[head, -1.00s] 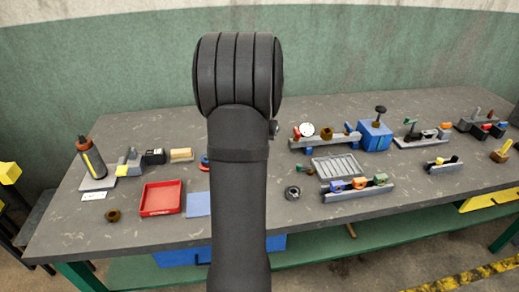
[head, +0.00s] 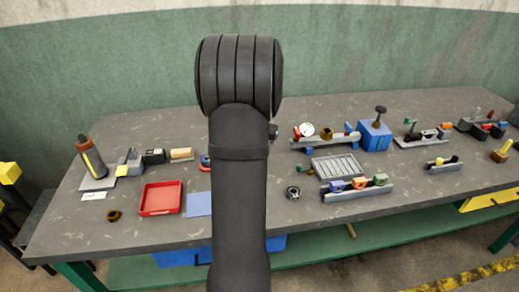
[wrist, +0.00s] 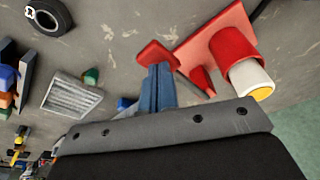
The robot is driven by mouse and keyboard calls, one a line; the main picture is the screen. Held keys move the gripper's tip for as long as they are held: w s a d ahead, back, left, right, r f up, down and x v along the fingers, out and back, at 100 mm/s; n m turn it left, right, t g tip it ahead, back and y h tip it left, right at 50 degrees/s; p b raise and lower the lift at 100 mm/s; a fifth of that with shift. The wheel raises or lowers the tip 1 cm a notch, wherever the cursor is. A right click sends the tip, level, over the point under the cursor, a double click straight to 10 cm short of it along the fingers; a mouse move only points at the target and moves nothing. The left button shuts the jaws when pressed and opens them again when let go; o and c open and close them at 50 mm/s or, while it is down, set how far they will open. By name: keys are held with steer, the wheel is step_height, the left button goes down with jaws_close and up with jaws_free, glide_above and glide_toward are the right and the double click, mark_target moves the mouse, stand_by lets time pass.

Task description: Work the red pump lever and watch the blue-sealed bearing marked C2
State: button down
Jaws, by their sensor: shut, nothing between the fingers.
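In the wrist view a red pump (wrist: 232,50) with a white and yellow end stands on a red plate. A red lever piece (wrist: 158,55) shows at the tips of my gripper (wrist: 156,70). My gripper is shut and empty, its blue-grey fingers together; I cannot tell whether they touch the lever. In the head view my arm hides the gripper and most of the pump. A blue-sealed bearing (head: 338,187) sits in a grey rack (head: 345,195) beside an orange and a green one. It also shows at the left edge of the wrist view (wrist: 7,77). I cannot read C2 on it.
A loose black bearing (head: 293,193) and a ribbed grey tray (head: 335,167) lie near the rack. A gauge fixture (head: 318,143) and blue box (head: 375,135) stand behind. A red tray (head: 161,197) and blue mat (head: 199,204) lie left of my arm.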

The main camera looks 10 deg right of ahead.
steer(key=shift+f, duration=1.65)
steer(key=shift+r, duration=3.85)
steer(key=shift+r, duration=0.1)
steer(key=shift+f, duration=1.55)
steer(key=shift+f, duration=2.4)
steer(key=shift+r, duration=3.85)
